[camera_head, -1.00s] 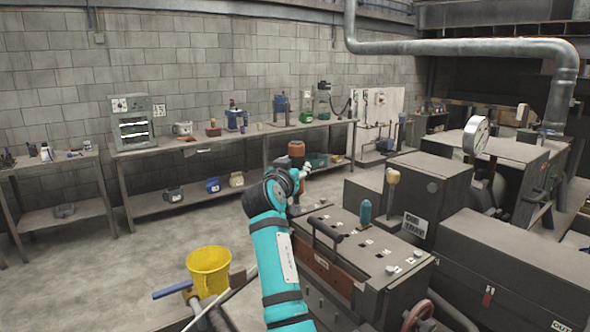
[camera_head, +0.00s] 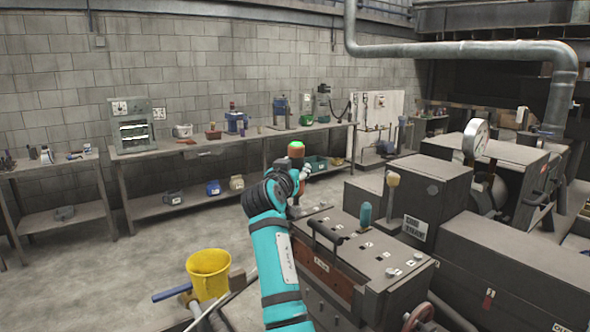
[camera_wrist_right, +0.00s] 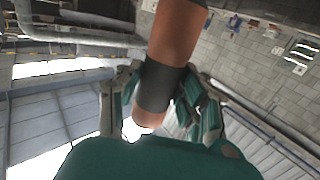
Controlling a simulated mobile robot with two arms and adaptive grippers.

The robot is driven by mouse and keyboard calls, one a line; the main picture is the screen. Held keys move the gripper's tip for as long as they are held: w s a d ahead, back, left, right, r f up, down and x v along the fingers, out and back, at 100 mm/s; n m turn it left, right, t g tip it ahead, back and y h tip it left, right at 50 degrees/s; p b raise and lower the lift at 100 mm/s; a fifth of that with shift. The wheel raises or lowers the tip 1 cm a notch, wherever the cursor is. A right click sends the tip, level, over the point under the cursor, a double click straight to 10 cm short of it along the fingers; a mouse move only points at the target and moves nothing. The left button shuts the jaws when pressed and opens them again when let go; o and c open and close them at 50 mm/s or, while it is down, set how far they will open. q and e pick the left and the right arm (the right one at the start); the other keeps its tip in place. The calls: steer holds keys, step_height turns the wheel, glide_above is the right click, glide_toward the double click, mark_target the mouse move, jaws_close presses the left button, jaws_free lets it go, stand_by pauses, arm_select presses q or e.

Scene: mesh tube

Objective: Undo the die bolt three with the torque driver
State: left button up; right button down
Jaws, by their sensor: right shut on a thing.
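My right gripper (camera_head: 303,174) is shut on the torque driver (camera_head: 296,151), an orange tool with a dark band and a lit green top. The driver stands about upright over the near left end of the die machine's top (camera_head: 318,210). In the right wrist view the driver's orange and black body (camera_wrist_right: 168,60) sits between the fingers. Its lower tip and any bolt under it are hidden by my arm. Small labelled positions show on the machine's top, but I cannot read which is three. My left gripper is out of view.
A black handle bar (camera_head: 326,232) and a teal-topped peg (camera_head: 365,216) stand on the machine's top. A tan-topped post (camera_head: 392,181) rises behind. A yellow bucket (camera_head: 209,273) is at lower left. A long workbench (camera_head: 226,143) lines the wall; the floor between is open.

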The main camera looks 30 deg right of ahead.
mark_target(294, 148)
steer(key=shift+w+r+p, duration=0.15)
steer(key=shift+r+p, duration=0.45)
steer(key=shift+r, duration=0.2)
steer(key=shift+r+p, duration=1.2)
steer(key=shift+r, duration=0.95)
steer(key=shift+f, duration=0.15)
